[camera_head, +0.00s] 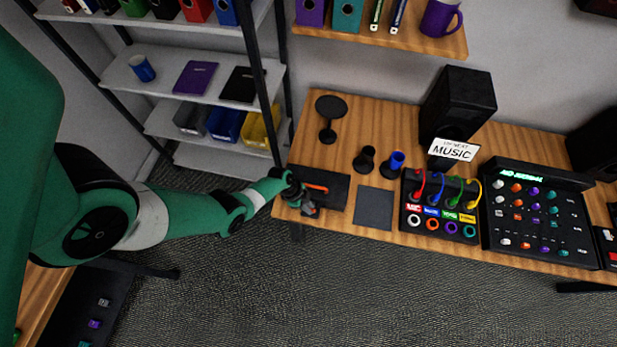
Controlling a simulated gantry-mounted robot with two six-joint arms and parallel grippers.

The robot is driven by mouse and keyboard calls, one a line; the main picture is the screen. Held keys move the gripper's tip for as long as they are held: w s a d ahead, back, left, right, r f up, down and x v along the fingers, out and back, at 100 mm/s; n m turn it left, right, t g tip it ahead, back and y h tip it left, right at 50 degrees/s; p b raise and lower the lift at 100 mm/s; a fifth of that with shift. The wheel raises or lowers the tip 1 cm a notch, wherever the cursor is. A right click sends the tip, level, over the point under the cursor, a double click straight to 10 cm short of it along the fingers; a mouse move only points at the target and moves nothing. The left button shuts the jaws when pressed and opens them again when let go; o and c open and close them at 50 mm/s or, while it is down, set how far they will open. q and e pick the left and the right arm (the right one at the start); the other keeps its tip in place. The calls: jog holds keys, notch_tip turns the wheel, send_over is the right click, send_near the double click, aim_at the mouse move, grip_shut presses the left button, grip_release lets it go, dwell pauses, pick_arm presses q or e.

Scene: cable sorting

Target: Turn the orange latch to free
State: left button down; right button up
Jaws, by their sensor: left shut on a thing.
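The orange latch (317,187) shows as a thin orange bar on a flat black case (336,192) at the left end of the wooden desk. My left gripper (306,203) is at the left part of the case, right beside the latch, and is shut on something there. The gripper hides the latch's left end, so the exact grip is hard to see; the latch is the thing at its fingers. My right gripper is not in view.
Right of the case lie a dark square pad (373,208), two small cups (364,160) and a box with coloured cables (440,206). A round-topped black stand (328,118) is behind. A shelf rack (180,80) stands left of the desk.

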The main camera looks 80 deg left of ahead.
pick_arm(q)
jog(key=c, duration=0.9)
grip_release()
